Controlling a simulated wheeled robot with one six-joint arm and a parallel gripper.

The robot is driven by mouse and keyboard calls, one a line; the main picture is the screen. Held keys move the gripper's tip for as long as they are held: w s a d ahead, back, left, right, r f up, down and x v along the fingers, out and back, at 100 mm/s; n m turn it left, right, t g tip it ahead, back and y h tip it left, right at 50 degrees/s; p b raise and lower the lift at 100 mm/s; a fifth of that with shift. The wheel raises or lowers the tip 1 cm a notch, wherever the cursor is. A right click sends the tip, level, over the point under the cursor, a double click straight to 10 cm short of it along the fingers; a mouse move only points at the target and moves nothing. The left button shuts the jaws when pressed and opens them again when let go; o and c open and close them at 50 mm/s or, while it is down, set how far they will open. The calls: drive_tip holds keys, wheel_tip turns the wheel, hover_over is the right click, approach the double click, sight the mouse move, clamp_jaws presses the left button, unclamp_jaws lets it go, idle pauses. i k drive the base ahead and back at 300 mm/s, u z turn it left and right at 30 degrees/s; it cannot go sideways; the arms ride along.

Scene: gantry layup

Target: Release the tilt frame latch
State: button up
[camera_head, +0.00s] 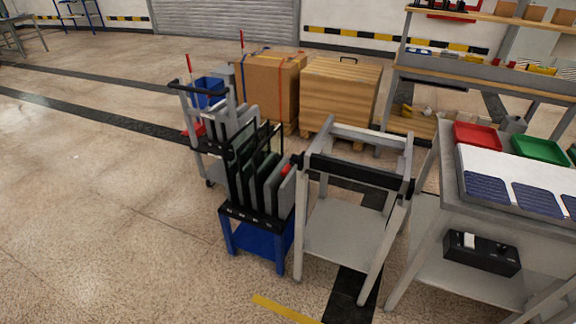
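A grey metal frame stand (310,235), which looks like the tilt frame, stands right of centre. A black bar (358,174) crosses its near top side, with dark end pieces at both ends. A small red piece (287,170) shows just left of the bar's left end. I cannot tell whether it is the latch or belongs to the rack beside it. The latch's state is too small to tell. My gripper is not in view.
A blue-legged rack (258,241) of upright panels stands close left of the frame, with a cart (197,150) behind it. A workbench (425,215) with trays and dark blue panels is close right. A wooden crate (340,95) is behind. Floor at left is open.

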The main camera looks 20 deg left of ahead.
sight(283, 172)
drive_tip(key=k, duration=0.6)
drive_tip(key=u, duration=0.45)
drive_tip(key=i, duration=1.4)
drive_tip(key=z, duration=0.3)
